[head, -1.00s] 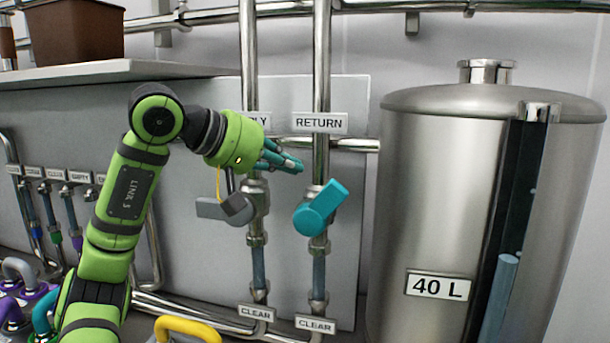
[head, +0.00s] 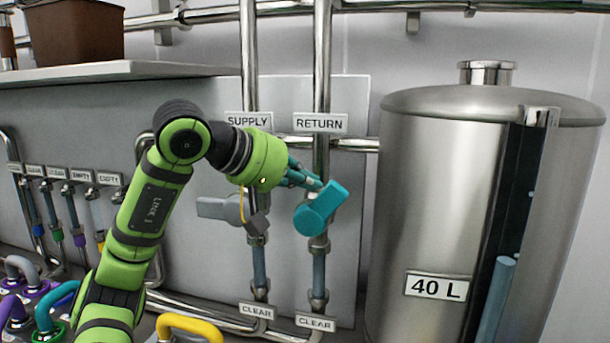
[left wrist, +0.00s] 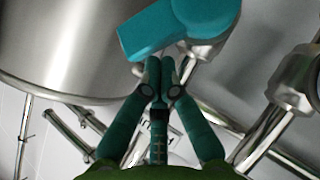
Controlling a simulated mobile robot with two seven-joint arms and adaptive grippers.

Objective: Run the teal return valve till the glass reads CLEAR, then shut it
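The teal return valve (head: 318,208) sits on the pipe under the RETURN sign (head: 319,122). Its handle is tilted, from upper right to lower left across the pipe. The return sight glass (head: 318,277) is below it, bluish-grey, and the label under it (head: 316,323) reads CLEAR. My left gripper (head: 318,184) is at the top of the teal handle, touching or very close; I cannot tell which. In the left wrist view its fingertips (left wrist: 161,68) are together with nothing between them, just below the teal handle (left wrist: 165,30). My right gripper is not in view.
The grey supply valve (head: 218,208) is left of the teal one, partly behind my gripper's cable. Its label (head: 256,311) also reads CLEAR. A steel tank (head: 450,200) marked 40 L stands close on the right. A shelf (head: 120,72) juts out at upper left.

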